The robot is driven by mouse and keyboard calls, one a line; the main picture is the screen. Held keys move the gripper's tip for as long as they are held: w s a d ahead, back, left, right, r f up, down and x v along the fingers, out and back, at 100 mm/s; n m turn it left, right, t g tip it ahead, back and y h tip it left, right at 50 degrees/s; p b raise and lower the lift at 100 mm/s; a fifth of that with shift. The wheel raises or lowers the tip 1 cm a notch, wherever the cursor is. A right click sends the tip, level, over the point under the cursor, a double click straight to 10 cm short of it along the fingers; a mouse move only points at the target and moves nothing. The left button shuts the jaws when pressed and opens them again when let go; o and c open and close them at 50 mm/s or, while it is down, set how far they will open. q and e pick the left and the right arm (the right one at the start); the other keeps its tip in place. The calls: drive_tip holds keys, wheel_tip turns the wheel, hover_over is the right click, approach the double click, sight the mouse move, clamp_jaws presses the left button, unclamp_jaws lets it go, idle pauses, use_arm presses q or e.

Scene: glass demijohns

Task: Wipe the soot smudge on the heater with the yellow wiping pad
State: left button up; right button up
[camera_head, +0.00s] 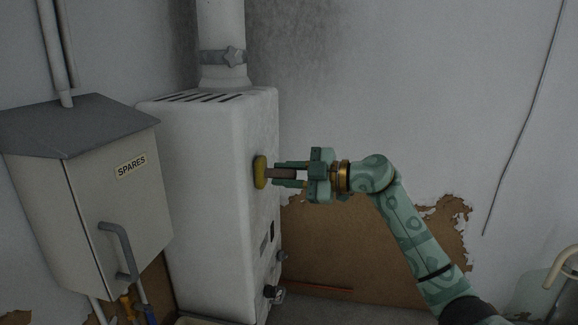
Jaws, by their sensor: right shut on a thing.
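The white heater (205,190) stands left of centre against the wall. My right gripper (279,174) comes in from the right and is shut on the brown handle of the yellow wiping pad (260,172). The pad's face is turned left, towards the heater's right-hand side, and appears to be against it or very close; I cannot tell whether it touches. No soot smudge shows clearly on the heater; the pad may hide it. My left gripper is not in view.
A grey SPARES box (108,200) with a handle hangs left of the heater. A white flue pipe (222,40) rises from the heater's top. Knobs (274,293) stick out low on the heater. A hanging cable (520,130) and clear wall lie to the right.

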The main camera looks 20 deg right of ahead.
drive_tip(key=s+a, duration=0.1)
drive_tip(key=s+a+r, duration=0.1)
drive_tip(key=s, duration=0.1)
drive_tip(key=shift+a+r+p, duration=0.1)
drive_tip(key=shift+a+p, duration=0.1)
drive_tip(key=shift+p, duration=0.1)
drive_tip(key=shift+d, duration=0.15)
drive_tip(key=shift+w+d, duration=2.3)
drive_tip(key=shift+w, duration=0.85)
drive_tip(key=shift+s+a, duration=0.95)
drive_tip(key=shift+s, duration=0.3)
drive_tip(key=shift+s+a, duration=0.9)
drive_tip(key=shift+s, duration=0.35)
drive_tip(key=shift+s+a, duration=0.65)
drive_tip(key=shift+s, duration=0.2)
drive_tip(key=shift+d, duration=0.15)
